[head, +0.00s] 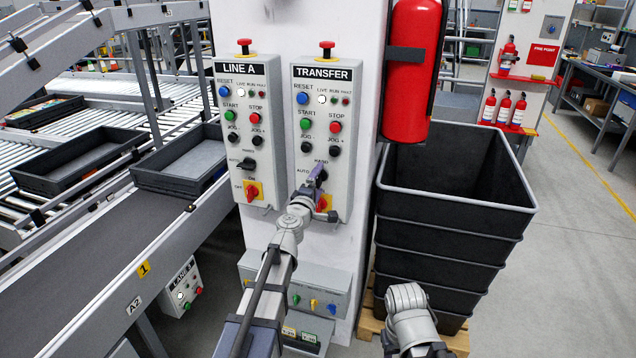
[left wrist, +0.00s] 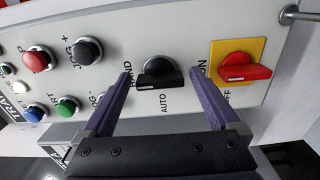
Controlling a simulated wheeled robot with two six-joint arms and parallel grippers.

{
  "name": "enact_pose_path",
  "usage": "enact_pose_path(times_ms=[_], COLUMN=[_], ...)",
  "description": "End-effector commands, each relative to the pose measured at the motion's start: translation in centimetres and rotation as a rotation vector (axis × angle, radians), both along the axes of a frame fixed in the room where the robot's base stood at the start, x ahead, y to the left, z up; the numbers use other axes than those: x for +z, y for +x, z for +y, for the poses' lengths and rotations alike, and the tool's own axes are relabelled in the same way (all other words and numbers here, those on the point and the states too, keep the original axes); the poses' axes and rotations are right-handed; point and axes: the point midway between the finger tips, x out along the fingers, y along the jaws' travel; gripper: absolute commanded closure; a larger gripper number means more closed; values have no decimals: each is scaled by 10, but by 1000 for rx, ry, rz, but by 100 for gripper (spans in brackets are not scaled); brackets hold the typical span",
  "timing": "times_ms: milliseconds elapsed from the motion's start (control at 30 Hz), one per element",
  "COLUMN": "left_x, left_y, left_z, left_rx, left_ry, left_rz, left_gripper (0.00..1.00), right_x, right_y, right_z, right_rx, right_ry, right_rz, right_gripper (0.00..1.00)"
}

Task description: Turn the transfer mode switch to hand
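The transfer mode switch is a black knob (left wrist: 158,73) in the left wrist view, with HAND and AUTO printed beside it. A pale mark shows on its raised grip; I cannot tell for certain which label it points to. In the head view it sits low on the TRANSFER panel (head: 341,72), mostly hidden by my left gripper (head: 316,176). In the left wrist view my left gripper (left wrist: 161,80) is open, its purple fingers on either side of the knob with gaps showing. Only my right arm shows at the bottom of the head view; its fingers are not visible.
A red rotary switch (left wrist: 242,70) on a yellow plate sits close beside the knob. The LINE A panel (head: 237,110) stands left of the TRANSFER panel. A red extinguisher (head: 412,75) and stacked black bins (head: 455,215) stand to the right. A conveyor (head: 100,245) runs at left.

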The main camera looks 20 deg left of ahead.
Motion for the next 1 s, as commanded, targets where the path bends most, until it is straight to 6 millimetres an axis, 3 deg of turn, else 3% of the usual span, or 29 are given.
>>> enact_pose_path(times_ms=[367, 567, 800, 1000], left_x=[0, 0, 0, 0], left_y=[-4, -26, -66, -79], left_z=[1, 1, 2, 3], left_rx=[1, 2, 2, 0], left_ry=[-2, -2, -1, -1], left_rz=[0, 0, 0, 0], left_gripper=[0, 0, 0, 0], right_x=[0, 0, 0, 0], right_y=[0, 0, 0, 0], right_z=[0, 0, 0, 0], right_rx=[0, 0, 0, 0], right_ry=[0, 0, 0, 0], right_rz=[0, 0, 0, 0], right_gripper=[50, 50, 50, 50])
